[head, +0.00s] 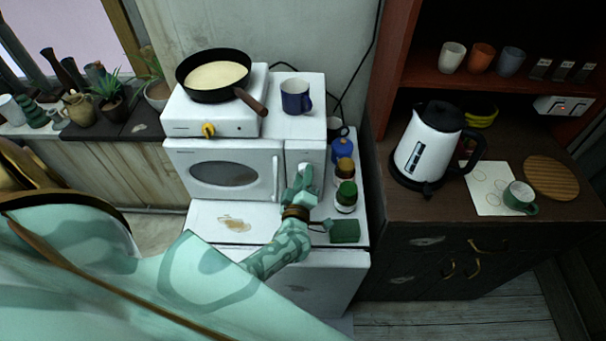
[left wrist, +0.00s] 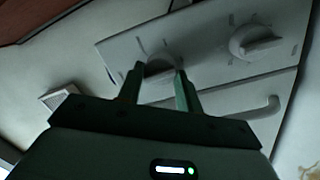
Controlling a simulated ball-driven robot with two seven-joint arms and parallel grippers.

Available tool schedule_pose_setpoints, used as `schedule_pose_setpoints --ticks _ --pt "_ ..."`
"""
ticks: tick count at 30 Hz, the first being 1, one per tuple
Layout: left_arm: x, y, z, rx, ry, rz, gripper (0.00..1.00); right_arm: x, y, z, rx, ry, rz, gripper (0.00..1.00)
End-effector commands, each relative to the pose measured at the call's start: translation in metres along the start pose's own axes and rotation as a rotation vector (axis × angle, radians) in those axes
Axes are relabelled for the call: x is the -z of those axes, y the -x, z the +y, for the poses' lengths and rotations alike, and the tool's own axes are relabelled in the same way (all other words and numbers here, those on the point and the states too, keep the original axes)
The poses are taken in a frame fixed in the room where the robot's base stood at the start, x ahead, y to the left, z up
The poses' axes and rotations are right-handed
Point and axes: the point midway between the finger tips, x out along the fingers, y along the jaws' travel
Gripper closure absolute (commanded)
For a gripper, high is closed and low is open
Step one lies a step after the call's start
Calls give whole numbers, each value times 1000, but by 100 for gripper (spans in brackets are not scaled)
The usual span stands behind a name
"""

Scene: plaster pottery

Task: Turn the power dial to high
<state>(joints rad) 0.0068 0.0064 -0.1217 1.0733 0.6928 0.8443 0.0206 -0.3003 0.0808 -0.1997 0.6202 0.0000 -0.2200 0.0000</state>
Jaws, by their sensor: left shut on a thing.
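The white microwave (head: 228,172) stands on a white worktop, with its control panel (head: 305,150) to the right of its door. My left gripper (head: 304,182) reaches up to this panel. The left wrist view shows two dials with tick marks around them. One dial (left wrist: 159,68) is between my left fingertips (left wrist: 158,75), and they are shut on it, partly hiding it. The other dial (left wrist: 257,43) is free, with a raised grip bar. Labels are too small and dark to read, so which dial sets power cannot be told. My right gripper is out of view.
A small hob (head: 215,118) with a pan (head: 214,75) and a blue mug (head: 296,97) sit on the microwave. Jars (head: 346,196) stand close right of my gripper, near a green box (head: 345,231). The door handle (head: 276,178) juts out left of the panel.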

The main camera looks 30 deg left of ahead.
Motion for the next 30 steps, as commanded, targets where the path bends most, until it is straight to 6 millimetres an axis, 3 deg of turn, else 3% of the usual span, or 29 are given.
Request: schedule_pose_setpoints --ticks 18,19,21,30 --pt "-2 2 -2 8 -46 -8 88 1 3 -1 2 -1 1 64" --pt "-2 2 -2 8 -46 -8 62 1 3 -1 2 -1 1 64" --pt "-2 2 -2 8 -45 -7 43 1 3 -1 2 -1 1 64" --pt "0 1 0 6 -44 -4 43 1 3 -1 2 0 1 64"
